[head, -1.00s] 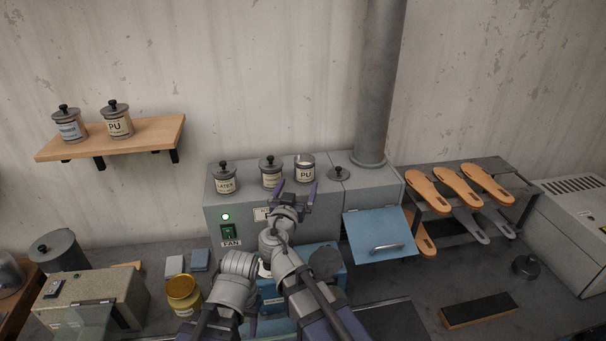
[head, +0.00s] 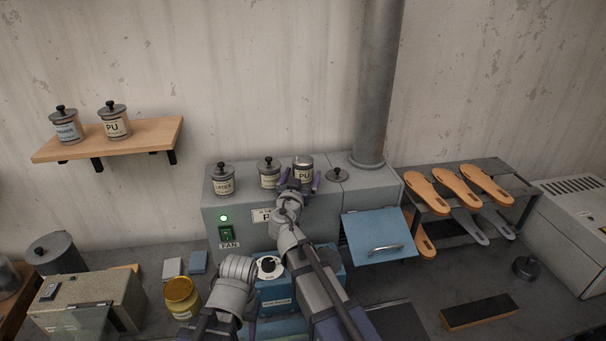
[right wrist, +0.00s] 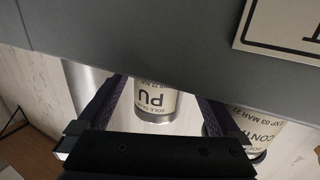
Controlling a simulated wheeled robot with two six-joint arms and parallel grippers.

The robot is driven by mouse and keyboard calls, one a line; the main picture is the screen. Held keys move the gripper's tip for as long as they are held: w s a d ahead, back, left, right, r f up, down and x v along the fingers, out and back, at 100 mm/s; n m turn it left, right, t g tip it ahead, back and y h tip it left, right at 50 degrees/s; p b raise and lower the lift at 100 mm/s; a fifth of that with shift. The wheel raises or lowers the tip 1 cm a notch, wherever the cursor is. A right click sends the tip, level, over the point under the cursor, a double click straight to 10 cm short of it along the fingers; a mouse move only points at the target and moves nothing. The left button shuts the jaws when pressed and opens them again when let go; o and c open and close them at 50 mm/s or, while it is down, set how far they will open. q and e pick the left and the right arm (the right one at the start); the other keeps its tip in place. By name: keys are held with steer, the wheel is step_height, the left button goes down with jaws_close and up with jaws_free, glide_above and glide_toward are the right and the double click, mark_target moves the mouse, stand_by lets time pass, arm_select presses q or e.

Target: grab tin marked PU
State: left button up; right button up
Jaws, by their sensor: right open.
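A lidless metal tin marked PU (head: 303,163) stands upright on top of the grey cabinet. My right gripper (head: 300,181) is open, with its fingertips on either side of this tin's label in the head view. A second PU tin (head: 115,124), with a knobbed lid, stands on the wooden shelf. My left gripper is not seen.
On the cabinet (head: 330,208), a lidded tin (head: 269,177) stands close left of the PU tin, and a tin marked LATEX (head: 223,183) farther left. A loose lid (head: 337,175) lies to the right, before the pipe (head: 378,90). A blue flap (head: 378,238) juts from the front.

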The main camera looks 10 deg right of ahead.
jaws_close()
stand_by(0.8)
